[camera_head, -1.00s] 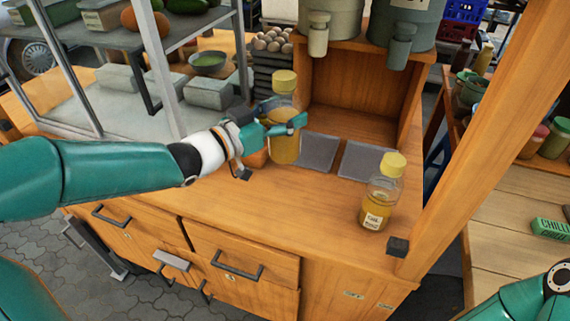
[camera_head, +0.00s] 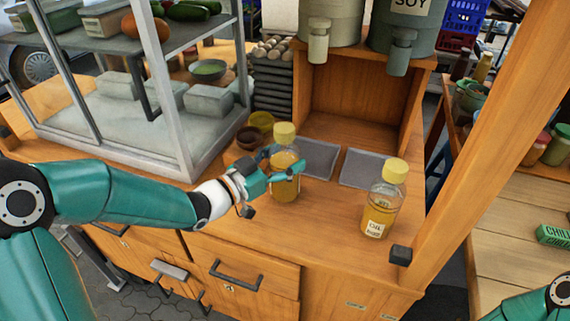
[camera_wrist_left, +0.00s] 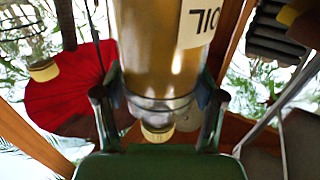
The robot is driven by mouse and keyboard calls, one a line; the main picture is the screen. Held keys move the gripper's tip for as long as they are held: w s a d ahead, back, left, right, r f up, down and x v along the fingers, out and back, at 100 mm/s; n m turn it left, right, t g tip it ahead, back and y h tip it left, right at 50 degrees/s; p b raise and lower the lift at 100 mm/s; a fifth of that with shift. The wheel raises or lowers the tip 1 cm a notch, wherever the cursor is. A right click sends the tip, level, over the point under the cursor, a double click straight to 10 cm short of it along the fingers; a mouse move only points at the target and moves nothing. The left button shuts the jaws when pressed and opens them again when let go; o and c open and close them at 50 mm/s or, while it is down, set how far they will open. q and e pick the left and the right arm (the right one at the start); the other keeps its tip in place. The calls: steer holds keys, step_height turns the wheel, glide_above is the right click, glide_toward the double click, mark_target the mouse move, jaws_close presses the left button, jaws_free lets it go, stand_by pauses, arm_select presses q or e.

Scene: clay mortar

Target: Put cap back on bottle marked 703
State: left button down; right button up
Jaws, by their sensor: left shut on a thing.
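My left gripper (camera_head: 285,172) is shut on a bottle (camera_head: 284,192) of amber liquid with a yellow cap (camera_head: 284,134). I cannot tell if its base touches the counter. In the left wrist view the gripper (camera_wrist_left: 158,105) clasps this bottle (camera_wrist_left: 150,50), and its white label (camera_wrist_left: 198,22) reads like "710", or "OIL" upside down; part is cut off. A second bottle (camera_head: 380,205) stands upright at the counter's right, with a yellow cap (camera_head: 395,171) on it and a small label too blurred to read surely. My right gripper is out of view.
Small bowls (camera_head: 248,138) lie left of the held bottle. A glass display case (camera_head: 185,120) stands left, a wooden post (camera_head: 480,140) right.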

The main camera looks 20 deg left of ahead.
arm_select(q)
steer(key=shift+f, duration=0.75)
steer(key=shift+c, duration=0.5)
jaws_free()
steer(key=b+v, duration=0.1)
steer(key=v, duration=1.1)
